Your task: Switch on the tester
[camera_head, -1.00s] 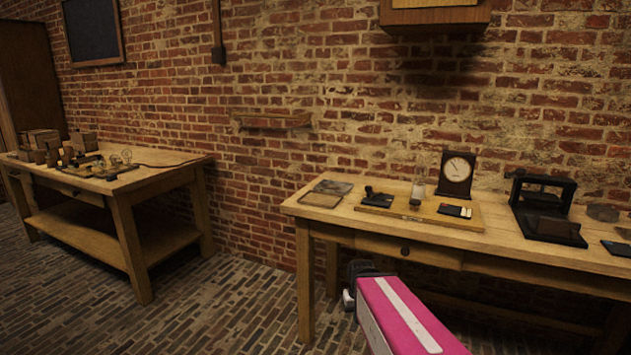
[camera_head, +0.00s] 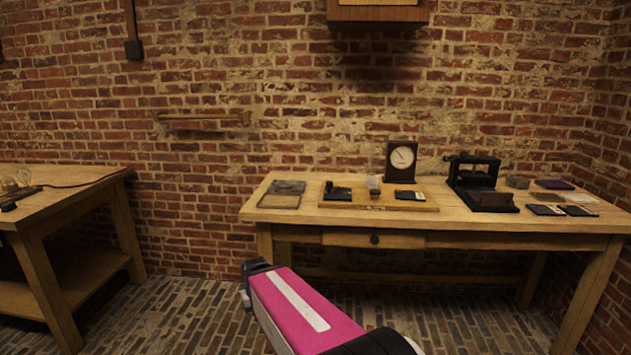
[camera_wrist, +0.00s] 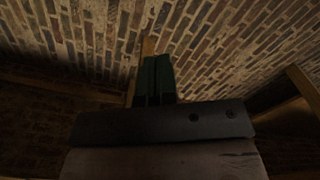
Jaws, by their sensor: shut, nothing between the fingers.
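An upright dark-framed dial (camera_head: 401,160) with a white face stands at the back of the right-hand table. In front of it lies a wooden board (camera_head: 378,206) carrying a small black device (camera_head: 338,193) at its left, a small grey, glassy item (camera_head: 374,184) in the middle and a dark flat plate (camera_head: 409,195) at its right. I cannot tell which part is the tester's switch. In the wrist view my gripper (camera_wrist: 154,62) has its two dark fingers together, empty, facing the brick floor, away from the board.
The right-hand table (camera_head: 470,222) also bears a black press-like frame (camera_head: 480,183), a flat tray (camera_head: 282,194) and several dark plates at the right. Another table (camera_head: 75,178) stands at the left. Brick floor (camera_head: 185,310) lies open between them.

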